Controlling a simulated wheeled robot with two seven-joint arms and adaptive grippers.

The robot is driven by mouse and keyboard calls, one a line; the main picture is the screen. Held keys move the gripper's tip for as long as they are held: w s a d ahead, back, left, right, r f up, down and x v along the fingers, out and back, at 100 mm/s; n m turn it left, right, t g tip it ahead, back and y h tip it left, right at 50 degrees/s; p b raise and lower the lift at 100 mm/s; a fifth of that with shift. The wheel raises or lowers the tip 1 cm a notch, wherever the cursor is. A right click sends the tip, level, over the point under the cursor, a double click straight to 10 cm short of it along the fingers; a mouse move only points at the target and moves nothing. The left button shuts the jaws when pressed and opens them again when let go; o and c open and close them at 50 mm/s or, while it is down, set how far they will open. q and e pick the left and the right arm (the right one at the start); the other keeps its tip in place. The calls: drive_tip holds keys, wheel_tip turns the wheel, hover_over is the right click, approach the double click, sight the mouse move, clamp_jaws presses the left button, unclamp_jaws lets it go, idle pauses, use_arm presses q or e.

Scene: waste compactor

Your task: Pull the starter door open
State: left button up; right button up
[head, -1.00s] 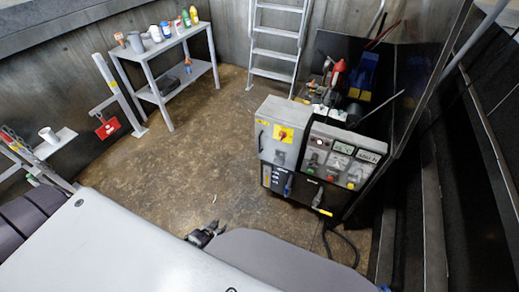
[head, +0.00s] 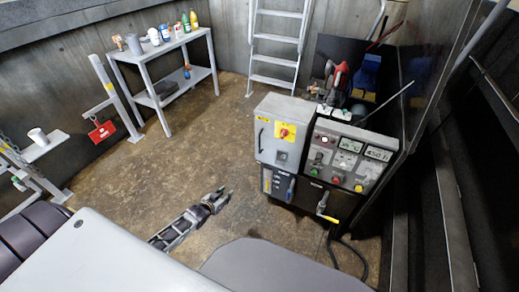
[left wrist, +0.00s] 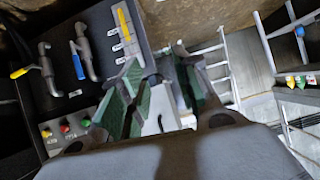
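The starter door is the pale grey front of the cabinet (head: 284,150), with a red and yellow rotary switch (head: 285,133) and a dark upright handle (head: 261,138) near its left edge. It looks closed. My left gripper (head: 224,196) is in front of the cabinet, to the left of and lower in the picture than the handle, not touching it. In the left wrist view, its two green-padded fingers (left wrist: 160,92) stand apart. A pale surface with a small dark bar, perhaps the door and handle, shows between them, partly hidden. My right gripper is not in view.
A control panel (head: 349,160) with gauges and buttons adjoins the cabinet on the right. Below are a blue lever (head: 290,190) and a yellow-tipped lever (head: 328,219). A ladder (head: 277,45) and a shelf table (head: 160,50) stand behind. The floor left of the cabinet is clear.

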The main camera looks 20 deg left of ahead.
use_arm(q)
drive_tip(key=w+d+r+m+t+h+b, duration=0.1)
drive_tip(key=w+d+r+t+h+b, duration=0.1)
drive_tip(key=w+r+b, duration=0.3)
drive_tip(key=w+d+r+t+h+b, duration=0.2)
drive_tip(key=w+r+b, duration=0.3)
drive_tip(key=r+b, duration=0.4)
drive_tip(key=shift+d+r+m+t, duration=0.45)
drive_tip(key=shift+r+t, duration=0.45)
drive_tip(key=shift+r, duration=0.35)
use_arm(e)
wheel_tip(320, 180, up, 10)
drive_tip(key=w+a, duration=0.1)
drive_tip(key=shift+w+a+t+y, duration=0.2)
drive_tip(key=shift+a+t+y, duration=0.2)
use_arm(q)
drive_tip(key=shift+w, duration=0.3)
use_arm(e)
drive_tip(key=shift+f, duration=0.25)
